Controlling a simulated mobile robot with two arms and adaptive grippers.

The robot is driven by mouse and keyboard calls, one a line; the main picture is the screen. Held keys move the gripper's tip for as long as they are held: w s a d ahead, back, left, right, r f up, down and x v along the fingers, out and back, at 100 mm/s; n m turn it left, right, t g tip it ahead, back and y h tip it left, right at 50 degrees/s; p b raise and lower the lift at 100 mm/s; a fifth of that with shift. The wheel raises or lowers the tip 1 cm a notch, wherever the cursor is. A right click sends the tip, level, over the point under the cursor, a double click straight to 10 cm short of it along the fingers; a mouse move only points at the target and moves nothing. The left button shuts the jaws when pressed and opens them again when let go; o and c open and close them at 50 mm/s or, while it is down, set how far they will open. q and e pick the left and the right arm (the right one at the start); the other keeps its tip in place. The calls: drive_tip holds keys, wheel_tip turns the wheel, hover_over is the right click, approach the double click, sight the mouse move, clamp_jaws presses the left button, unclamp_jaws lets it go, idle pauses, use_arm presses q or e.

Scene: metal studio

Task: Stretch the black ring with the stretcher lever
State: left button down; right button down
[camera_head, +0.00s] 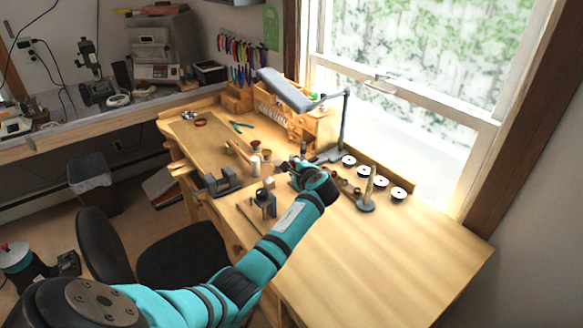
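My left arm reaches in from the lower left across the wooden bench (430,255). Its gripper (284,166) is over the middle of the bench, near several small items; its fingers are too small and partly hidden to tell whether they are open or shut. A small dark upright device (266,202) stands just left of the arm; I cannot tell whether it is the stretcher. A tapered pale post on a grey round base (367,192) stands right of the gripper. I cannot make out the black ring or a stretcher lever. My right gripper is not in view.
A desk lamp (287,90) stands behind the gripper. Several white discs (398,193) line the window side. A dark metal block (222,182) is at the left edge, with a chair (180,255) beside the bench. The right front of the bench is clear.

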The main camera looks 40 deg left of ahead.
use_arm(q)
drive_tip(key=shift+w+d+r, duration=0.4)
drive_tip(key=shift+d, duration=0.15)
drive_tip(key=c, duration=1.7)
unclamp_jaws()
drive_tip(key=shift+d, duration=0.15)
drive_tip(key=o, duration=0.6)
drive_tip(key=shift+s+d, duration=0.1)
drive_tip(key=shift+d, duration=0.4)
drive_tip(key=shift+c, duration=0.2)
drive_tip(key=shift+s+a, duration=0.1)
drive_tip(key=shift+a, duration=0.25)
drive_tip(key=v, duration=1.2)
drive_tip(key=shift+d, duration=0.15)
